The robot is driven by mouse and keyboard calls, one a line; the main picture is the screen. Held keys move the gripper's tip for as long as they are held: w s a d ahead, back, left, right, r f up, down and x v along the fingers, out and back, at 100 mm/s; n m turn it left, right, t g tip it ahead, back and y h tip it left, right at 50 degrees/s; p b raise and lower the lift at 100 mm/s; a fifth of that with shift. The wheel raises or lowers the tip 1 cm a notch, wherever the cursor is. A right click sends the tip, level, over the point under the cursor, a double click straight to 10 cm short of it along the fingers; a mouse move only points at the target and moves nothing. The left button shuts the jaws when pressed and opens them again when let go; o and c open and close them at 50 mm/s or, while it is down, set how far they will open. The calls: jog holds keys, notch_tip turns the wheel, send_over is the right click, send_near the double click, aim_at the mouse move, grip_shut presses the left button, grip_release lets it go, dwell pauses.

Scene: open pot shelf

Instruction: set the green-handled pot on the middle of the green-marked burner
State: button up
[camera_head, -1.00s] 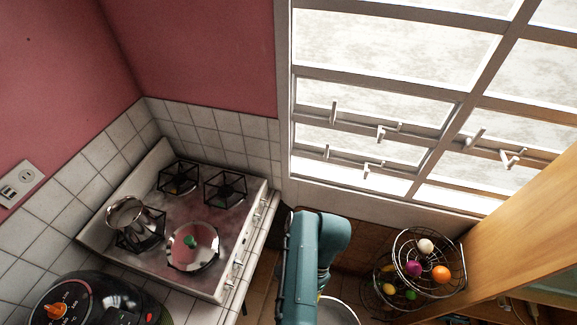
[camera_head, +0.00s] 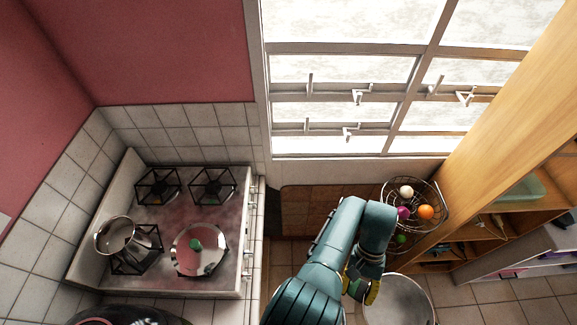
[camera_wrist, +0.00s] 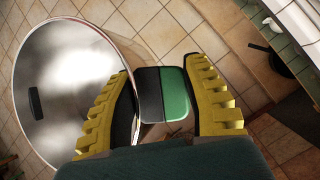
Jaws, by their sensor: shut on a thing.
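The green-handled pot (camera_wrist: 75,85) is a shiny steel pot at the left of the wrist view, with a small dark handle inside or across its far wall. Its green and black handle (camera_wrist: 176,93) lies between the yellow fingers of my gripper (camera_wrist: 160,85), which is shut on it. In the head view the pot (camera_head: 400,302) hangs over the floor, right of the stove. The stove (camera_head: 180,215) has a round shiny lid-like disc with a green knob (camera_head: 195,244) over its front right burner. I cannot make out a green mark on any other burner.
The back left burner (camera_head: 158,186) and back right burner (camera_head: 212,186) are bare. A wire basket of fruit (camera_head: 412,205) and a wooden shelf (camera_head: 510,215) are at the right. A dark appliance (camera_head: 128,316) sits near the stove.

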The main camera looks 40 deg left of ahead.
aim_at(359, 280)
jog(key=w+n, duration=0.1)
jog(key=w+n+t+h, duration=0.1)
jog(key=n, duration=0.1)
jog(key=w+a+n+h, duration=0.1)
jog(key=shift+f+n+t+b, duration=0.3)
jog(key=shift+f+t+b, duration=0.05)
jog(key=shift+f+t, duration=0.05)
jog(key=w+a+n+t+y+b, duration=0.1)
jog(key=w+a+n+t+b, duration=0.35)
jog(key=a+n, duration=0.75)
jog(key=w+a+n+t+y+b, duration=0.1)
jog(key=w+a+n+t+b, duration=0.35)
jog(key=a+n, duration=0.65)
jog(key=s+a+r+n+y+b, duration=0.15)
jog(key=s+a, duration=0.25)
jog(key=a, duration=0.6)
jog(key=s+a+r+n+t+y+b, duration=0.15)
jog(key=s+a, duration=0.25)
jog(key=a, duration=0.5)
jog(key=s+a+n+y+b, duration=0.2)
jog(key=s+a+n, duration=0.15)
jog(key=a, duration=0.65)
jog(key=shift+m, duration=0.35)
notch_tip(359, 280, down, 6)
jog(key=b, duration=0.4)
jog(key=shift+r+b, duration=0.2)
jog(key=shift+b, duration=0.15)
jog(key=shift+s+a+r+p, duration=0.1)
jog(key=shift+s+r+p, duration=0.15)
jog(key=shift+p, duration=0.6)
